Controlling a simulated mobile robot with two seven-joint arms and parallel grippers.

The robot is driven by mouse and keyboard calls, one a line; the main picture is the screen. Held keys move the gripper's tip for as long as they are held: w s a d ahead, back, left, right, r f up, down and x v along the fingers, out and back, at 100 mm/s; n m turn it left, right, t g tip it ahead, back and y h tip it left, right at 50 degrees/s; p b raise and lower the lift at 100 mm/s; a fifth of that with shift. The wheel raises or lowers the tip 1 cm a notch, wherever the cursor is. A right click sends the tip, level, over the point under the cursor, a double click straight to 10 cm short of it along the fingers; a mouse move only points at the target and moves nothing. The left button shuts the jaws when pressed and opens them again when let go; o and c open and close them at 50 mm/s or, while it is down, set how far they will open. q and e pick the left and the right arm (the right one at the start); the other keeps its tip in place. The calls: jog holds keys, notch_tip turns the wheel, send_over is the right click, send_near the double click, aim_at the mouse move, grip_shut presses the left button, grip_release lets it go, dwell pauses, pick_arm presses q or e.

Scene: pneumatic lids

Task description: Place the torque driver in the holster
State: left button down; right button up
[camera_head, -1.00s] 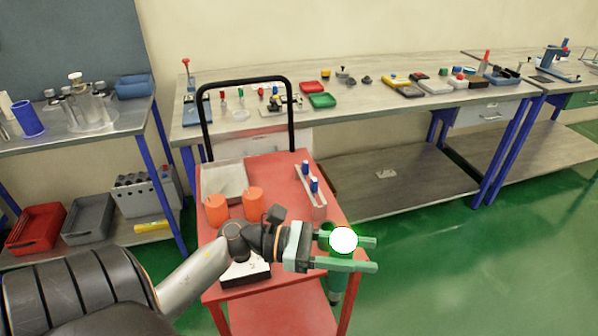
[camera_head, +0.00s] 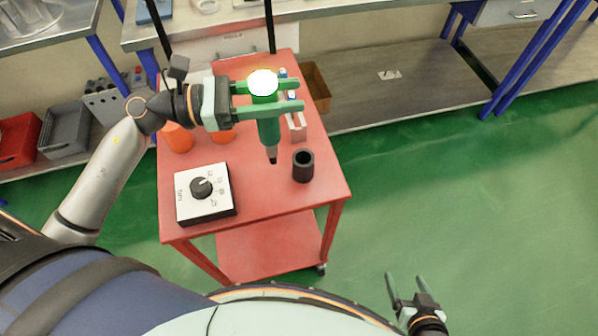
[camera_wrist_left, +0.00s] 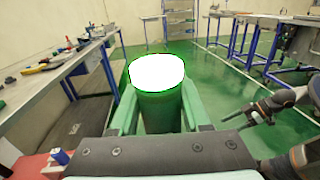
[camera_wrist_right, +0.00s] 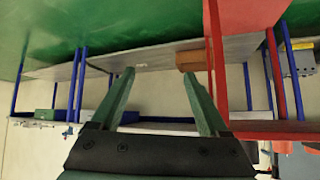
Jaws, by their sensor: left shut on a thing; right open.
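The torque driver (camera_head: 268,128) is a green tool with a bright white top and a dark tip pointing down. My left gripper (camera_head: 270,97) is shut on its upper body and holds it upright above the red cart. In the left wrist view the driver (camera_wrist_left: 160,108) stands between the fingers. The holster (camera_head: 303,166) looks to be the black open-topped cylinder on the cart, just right of and below the driver tip; the two appear apart. My right gripper (camera_head: 408,282) is open and empty, low at the right over the green floor. Its fingers (camera_wrist_right: 160,95) are spread in the right wrist view.
On the red cart (camera_head: 262,205) stand a white box with a black dial (camera_head: 205,190), orange containers (camera_head: 178,138) and a rack with blue-topped items (camera_head: 297,122). A brown bin (camera_head: 316,88) is behind the cart. The floor to the right is clear.

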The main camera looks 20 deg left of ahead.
pick_arm(q)
jog(key=w+d+r+m+g+h+b, duration=0.1)
jog(key=w+d+r+m+g+b, duration=0.15)
jog(key=d+b, duration=0.35)
notch_tip(320, 180, down, 10)
jog(key=shift+w+a+r+g+b, duration=0.15)
jog(key=shift+w+a+g+b, duration=0.1)
jog(key=shift+g+b, duration=0.1)
pick_arm(e)
notch_tip(320, 180, down, 6)
jog(key=w+a, duration=0.2)
jog(key=shift+a+r+y, duration=0.25)
jog(key=shift+a+y, duration=0.1)
jog(key=shift+y, duration=0.05)
pick_arm(q)
jog(key=shift+f, duration=0.2)
jog(key=shift+c, duration=1.8)
grip_release()
jog(key=shift+f, duration=0.1)
pick_arm(e)
jog(key=shift+f+n, duration=0.1)
jog(key=shift+n, duration=0.2)
